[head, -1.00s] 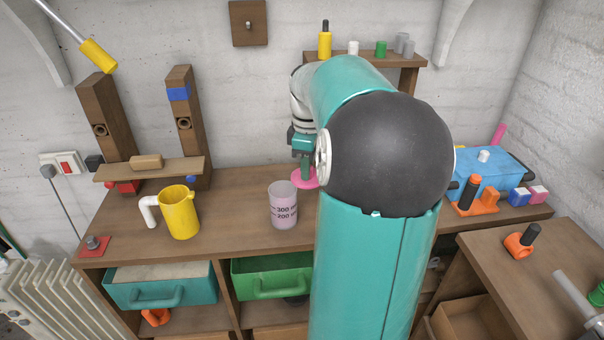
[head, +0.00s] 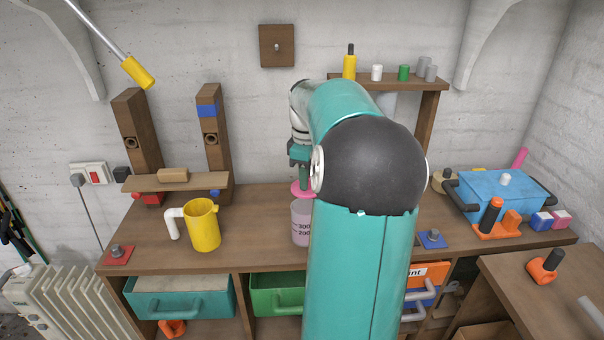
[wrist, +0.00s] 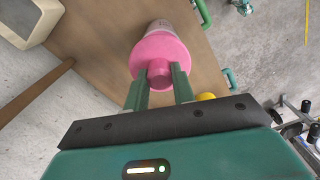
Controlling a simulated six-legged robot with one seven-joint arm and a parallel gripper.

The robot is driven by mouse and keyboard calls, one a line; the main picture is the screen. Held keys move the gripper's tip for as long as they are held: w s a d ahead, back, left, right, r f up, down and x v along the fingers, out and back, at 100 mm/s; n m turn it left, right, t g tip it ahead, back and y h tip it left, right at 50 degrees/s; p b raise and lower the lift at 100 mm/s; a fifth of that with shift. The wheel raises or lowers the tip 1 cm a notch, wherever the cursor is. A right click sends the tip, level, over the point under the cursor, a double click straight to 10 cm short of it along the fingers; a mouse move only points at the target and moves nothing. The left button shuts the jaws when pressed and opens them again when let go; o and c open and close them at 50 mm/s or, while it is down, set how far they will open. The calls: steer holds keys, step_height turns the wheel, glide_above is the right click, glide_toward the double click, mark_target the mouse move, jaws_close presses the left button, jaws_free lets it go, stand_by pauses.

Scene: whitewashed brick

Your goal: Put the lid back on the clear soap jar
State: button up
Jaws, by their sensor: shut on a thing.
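The clear soap jar (head: 300,225), with pinkish contents and dark volume marks, stands on the wooden bench. My arm hides its right side in the head view. My gripper (head: 303,172) is shut on the knob of the pink lid (head: 300,192). The lid appears just above or behind the jar's rim; I cannot tell the exact gap. In the wrist view, my gripper (wrist: 160,74) has a finger on each side of the knob. The round pink lid (wrist: 156,50) covers much of the jar (wrist: 160,25), whose marked side shows past it.
A yellow jug (head: 203,228) with a white handle stands left of the jar. A blue box (head: 497,188) and an orange holder (head: 505,228) are at the right. A shelf (head: 420,84) with small cylinders is behind my arm. Bench surface between jug and jar is clear.

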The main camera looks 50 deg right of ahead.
steer(key=shift+w+a+f, duration=0.15)
steer(key=shift+w+f, duration=0.1)
steer(key=shift+f, duration=0.6)
steer(key=shift+s+f, duration=0.15)
steer(key=shift+f, duration=1.6)
steer(key=shift+f, duration=0.15)
stand_by(0.3)
steer(key=o, duration=1.5)
steer(key=shift+r, duration=3.5)
